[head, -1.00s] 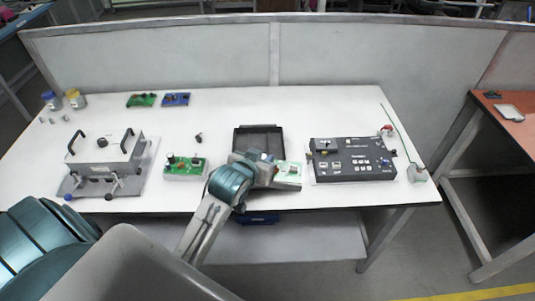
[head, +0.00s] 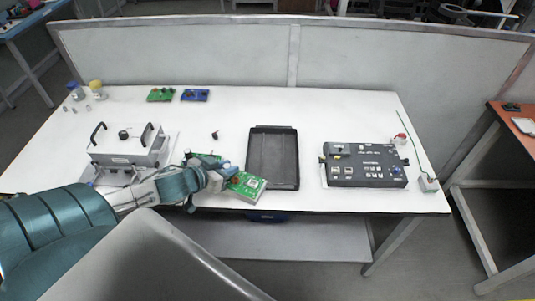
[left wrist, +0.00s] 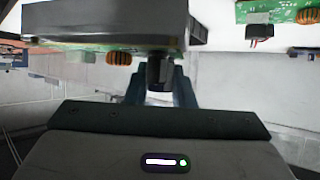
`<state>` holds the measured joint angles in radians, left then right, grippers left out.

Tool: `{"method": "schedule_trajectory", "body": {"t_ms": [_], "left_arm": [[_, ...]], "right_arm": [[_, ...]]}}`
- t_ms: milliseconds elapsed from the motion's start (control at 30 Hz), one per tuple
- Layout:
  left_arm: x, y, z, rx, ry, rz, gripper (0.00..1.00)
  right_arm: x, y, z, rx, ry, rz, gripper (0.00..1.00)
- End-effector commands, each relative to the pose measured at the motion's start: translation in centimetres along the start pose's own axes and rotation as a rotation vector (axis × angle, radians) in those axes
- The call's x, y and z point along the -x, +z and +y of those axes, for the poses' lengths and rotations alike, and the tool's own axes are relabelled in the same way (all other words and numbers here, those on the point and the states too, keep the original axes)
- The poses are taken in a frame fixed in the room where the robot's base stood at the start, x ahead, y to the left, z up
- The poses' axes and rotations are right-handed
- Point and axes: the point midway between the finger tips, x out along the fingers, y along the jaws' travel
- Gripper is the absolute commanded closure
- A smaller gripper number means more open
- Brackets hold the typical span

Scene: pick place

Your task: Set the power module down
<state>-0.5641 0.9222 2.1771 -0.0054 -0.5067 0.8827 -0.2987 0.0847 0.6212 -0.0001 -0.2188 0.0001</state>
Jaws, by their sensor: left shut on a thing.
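The power module (head: 248,186), a green board with a pale grey block on it, is in my left gripper (head: 226,177). The gripper is shut on it near the table's front edge, left of the black tray. In the left wrist view the module (left wrist: 105,22) fills the upper left as a grey box with a green board edge, and the fingers (left wrist: 160,82) close on a dark part of it. Whether the module touches the table is unclear. My right gripper is out of view.
An empty black tray (head: 273,160) lies right of the module. A black control box (head: 364,168) stands farther right. A grey handled fixture (head: 127,146) stands left. A second green board (head: 207,156) is partly hidden behind my gripper. Two boards, green (head: 160,95) and blue (head: 195,95), lie at the back.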

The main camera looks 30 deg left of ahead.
Motion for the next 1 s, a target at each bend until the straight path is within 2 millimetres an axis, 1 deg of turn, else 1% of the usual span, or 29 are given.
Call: {"method": "schedule_trajectory", "body": {"t_ms": [33,100,233,400,700,800,867,1000], "left_arm": [[-1.0,-0.1,0.0,0.005,0.001,0.009,1.00],[-2.2,-0.6,0.1,0.005,0.003,0.010,1.00],[-4.1,-1.7,0.1,0.007,0.002,0.010,1.00],[-6.9,-3.1,0.2,0.008,0.004,0.010,1.00],[-12.2,-5.6,0.2,0.005,0.002,0.006,1.00],[-13.3,-6.0,0.2,0.003,0.002,0.004,1.00],[-13.6,-6.1,0.2,0.001,0.003,0.003,1.00],[-14.1,-5.5,0.2,0.002,0.003,0.001,1.00]], "right_arm": [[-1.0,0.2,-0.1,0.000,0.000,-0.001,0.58],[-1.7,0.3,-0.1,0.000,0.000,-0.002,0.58],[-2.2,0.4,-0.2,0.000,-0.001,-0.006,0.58],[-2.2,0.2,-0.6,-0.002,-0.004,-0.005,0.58],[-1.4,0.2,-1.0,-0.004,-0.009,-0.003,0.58],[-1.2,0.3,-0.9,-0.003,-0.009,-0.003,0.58],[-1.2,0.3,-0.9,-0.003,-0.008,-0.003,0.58],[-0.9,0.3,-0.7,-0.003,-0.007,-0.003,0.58]]}}
